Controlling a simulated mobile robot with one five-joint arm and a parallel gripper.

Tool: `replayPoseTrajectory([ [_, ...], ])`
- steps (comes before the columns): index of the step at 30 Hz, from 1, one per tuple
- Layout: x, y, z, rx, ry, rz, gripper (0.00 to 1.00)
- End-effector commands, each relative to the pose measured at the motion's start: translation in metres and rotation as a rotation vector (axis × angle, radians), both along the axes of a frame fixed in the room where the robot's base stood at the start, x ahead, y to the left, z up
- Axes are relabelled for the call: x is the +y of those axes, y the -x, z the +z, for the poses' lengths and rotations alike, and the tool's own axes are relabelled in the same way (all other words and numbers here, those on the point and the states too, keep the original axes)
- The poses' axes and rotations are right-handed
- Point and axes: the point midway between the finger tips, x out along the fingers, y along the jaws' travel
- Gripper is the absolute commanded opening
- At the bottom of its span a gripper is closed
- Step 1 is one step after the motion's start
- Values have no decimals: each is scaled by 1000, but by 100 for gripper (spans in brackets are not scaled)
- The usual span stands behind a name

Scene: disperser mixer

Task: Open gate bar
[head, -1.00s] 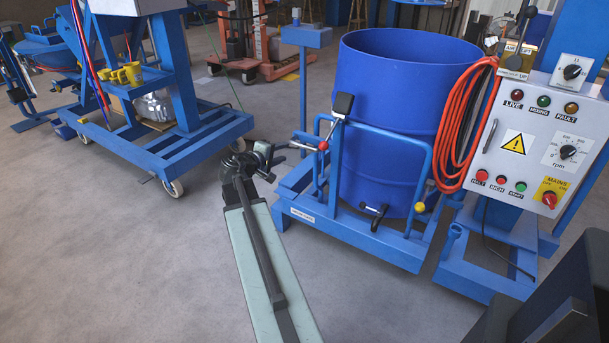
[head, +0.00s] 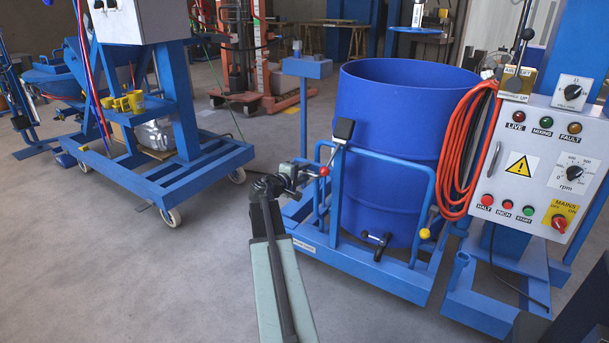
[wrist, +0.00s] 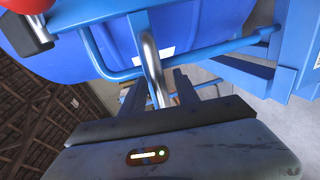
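The blue tubular gate bar (head: 385,157) runs across the front of the blue drum (head: 395,115). At its left end are a silver rod, a black pad (head: 343,130) and a red ball (head: 324,171). My gripper (head: 305,171) is just left of the red ball in the head view. In the wrist view my gripper (wrist: 158,92) has its dark fingers apart, with a silver upright rod (wrist: 152,65) showing between them and gaps on both sides. Contact cannot be told. The red ball (wrist: 28,8) is at the upper left there, and blue tube (wrist: 95,45) curves beside it.
A control panel (head: 545,160) with a coiled orange cable (head: 465,150) stands right of the drum. A blue wheeled frame (head: 165,180) stands to the left. A yellow knob (head: 425,233) is low on the gate's right. The floor between is clear.

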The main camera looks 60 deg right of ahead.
Motion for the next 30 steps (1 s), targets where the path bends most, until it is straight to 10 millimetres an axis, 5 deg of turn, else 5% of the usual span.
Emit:
replayPoseTrajectory([
  [4, 1, 0, 0, 0, 0, 0, 34],
  [8, 1, 0, 0, 0, 0, 0, 0],
  [30, 1, 1, 0, -1, -1, -2, 0],
])
